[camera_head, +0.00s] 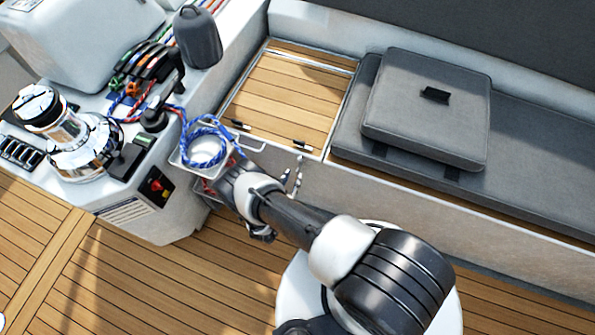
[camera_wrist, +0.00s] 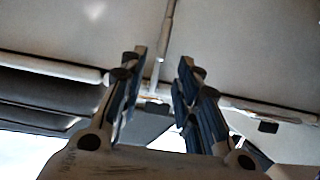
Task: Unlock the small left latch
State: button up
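The wooden locker lid (camera_head: 292,92) has two small dark latches along its front edge, the left latch (camera_head: 240,125) and the right latch (camera_head: 302,147). Both look flat against the lid, but they are too small to tell their state. In the wrist view my gripper (camera_wrist: 162,57) is open, its two blue-padded fingers apart with nothing clearly held. A thin pale rod shows between the fingers, and a small dark tab (camera_wrist: 268,127) lies right of them. I cannot tell which latch this is. In the head view my arm reaches up-left to just below the left latch; the fingertips are hard to make out.
A white bin (camera_head: 180,160) with blue rope stands close to my wrist on the left. A chrome winch (camera_head: 72,140) is on the console further left. A grey cushion (camera_head: 425,105) lies on the bench at right. The wooden lid is bare.

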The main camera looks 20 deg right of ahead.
aim_at(297, 171)
jog(key=b+x, duration=0.1)
jog(key=x, duration=0.5)
jog(key=shift+w+d+f+b, duration=0.15)
jog(key=shift+w+f+b, duration=0.1)
jog(key=shift+b, duration=0.1)
jog(key=shift+r, duration=0.1)
grip_shut()
